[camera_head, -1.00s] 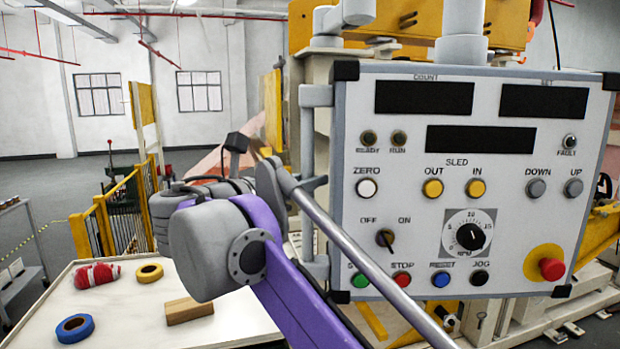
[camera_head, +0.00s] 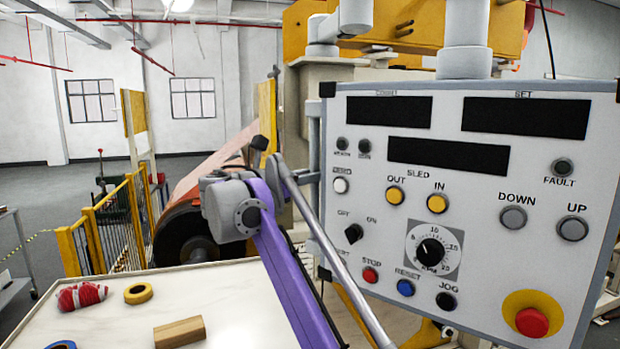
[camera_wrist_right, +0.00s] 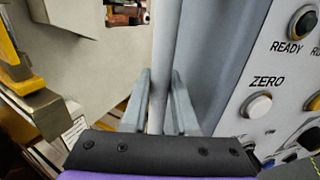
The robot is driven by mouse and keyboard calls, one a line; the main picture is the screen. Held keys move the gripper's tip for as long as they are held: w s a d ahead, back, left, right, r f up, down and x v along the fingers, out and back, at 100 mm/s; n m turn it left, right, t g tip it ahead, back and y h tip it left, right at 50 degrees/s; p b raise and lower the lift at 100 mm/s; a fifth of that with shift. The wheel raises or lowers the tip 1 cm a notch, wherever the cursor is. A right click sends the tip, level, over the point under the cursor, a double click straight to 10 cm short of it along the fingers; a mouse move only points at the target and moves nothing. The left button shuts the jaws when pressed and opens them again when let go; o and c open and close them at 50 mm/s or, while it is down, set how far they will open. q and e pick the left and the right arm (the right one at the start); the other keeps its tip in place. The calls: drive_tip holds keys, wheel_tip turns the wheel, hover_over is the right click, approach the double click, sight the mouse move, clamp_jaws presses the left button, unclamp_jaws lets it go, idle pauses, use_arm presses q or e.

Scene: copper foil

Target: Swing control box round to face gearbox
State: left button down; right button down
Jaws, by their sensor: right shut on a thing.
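The control box (camera_head: 400,225) is a light grey panel with dark displays, buttons, a dial and a red stop knob. It hangs from a grey jointed arm (camera_head: 465,50) and fills the right of the head view, its right side nearer to me. A vertical grey handle bar (camera_wrist_right: 164,55) runs along its left side. My right gripper (camera_wrist_right: 161,100) is shut on this bar, one finger on each side. In the head view my right arm reaches up to that side, and the fingertips are hard to make out. My left gripper is not in view. I cannot tell which part is the gearbox.
A white table (camera_head: 100,325) at lower left bears a red-and-white bundle (camera_head: 80,296), a yellow tape roll (camera_head: 138,293), a blue roll (camera_head: 62,345) and a wooden block (camera_head: 180,332). A yellow fence (camera_head: 105,230) and a copper-coloured roll (camera_head: 185,225) stand behind it.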

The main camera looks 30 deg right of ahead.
drive_tip(key=shift+w+d, duration=0.2)
drive_tip(key=shift+d, duration=0.05)
drive_tip(key=c, duration=1)
unclamp_jaws()
drive_tip(key=shift+w+d+f, duration=0.1)
drive_tip(key=shift+w, duration=0.05)
drive_tip(key=v, duration=1)
drive_tip(key=shift+a, duration=0.35)
